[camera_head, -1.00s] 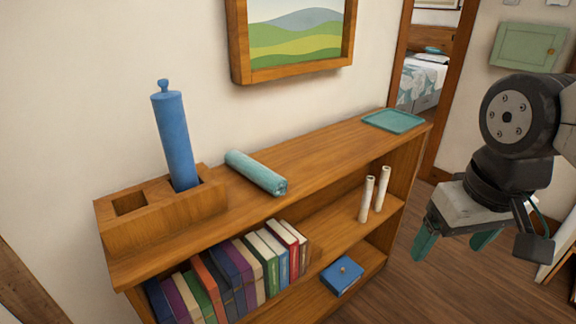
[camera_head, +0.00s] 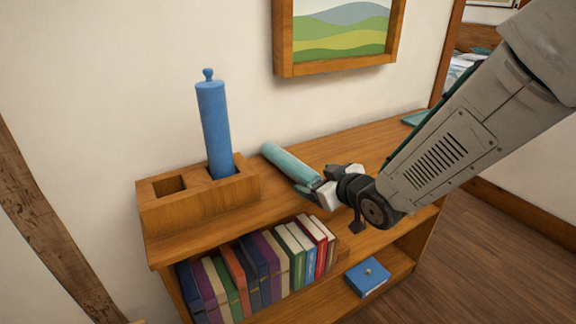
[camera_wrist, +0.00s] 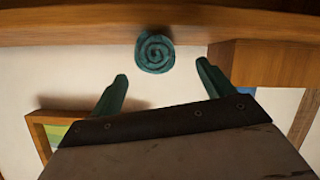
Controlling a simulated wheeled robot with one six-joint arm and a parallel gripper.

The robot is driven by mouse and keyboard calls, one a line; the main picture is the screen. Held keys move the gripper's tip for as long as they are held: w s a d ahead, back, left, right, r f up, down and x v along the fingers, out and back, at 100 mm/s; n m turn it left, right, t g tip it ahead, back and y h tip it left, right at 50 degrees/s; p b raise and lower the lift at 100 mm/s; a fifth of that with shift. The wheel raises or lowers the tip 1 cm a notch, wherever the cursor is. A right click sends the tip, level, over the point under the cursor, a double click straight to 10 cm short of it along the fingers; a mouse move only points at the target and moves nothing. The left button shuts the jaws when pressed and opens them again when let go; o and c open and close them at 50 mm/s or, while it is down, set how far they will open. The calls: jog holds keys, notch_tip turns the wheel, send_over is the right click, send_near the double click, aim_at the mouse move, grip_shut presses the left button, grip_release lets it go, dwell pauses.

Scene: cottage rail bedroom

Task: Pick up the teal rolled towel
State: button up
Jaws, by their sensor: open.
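The teal rolled towel (camera_head: 290,162) lies on the top of the wooden shelf, to the right of the wooden block with the blue cylinder. In the wrist view its spiral end (camera_wrist: 154,53) faces the camera, beyond and between the fingertips. My gripper (camera_head: 322,189) is at the towel's near end, with its fingers apart. In the wrist view the two teal fingers of my gripper (camera_wrist: 162,70) are spread wide and nothing is held between them. My wrist hides part of the shelf top behind it in the head view.
A wooden block (camera_head: 197,205) holds an upright blue cylinder (camera_head: 214,130) left of the towel. Several books (camera_head: 262,268) and a blue box (camera_head: 367,277) sit on lower shelves. A teal tray (camera_head: 414,118) is partly hidden by my arm. A framed picture (camera_head: 335,68) hangs behind.

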aim_at(303, 175)
jog(key=x, duration=0.7)
jog(key=c, duration=1.1)
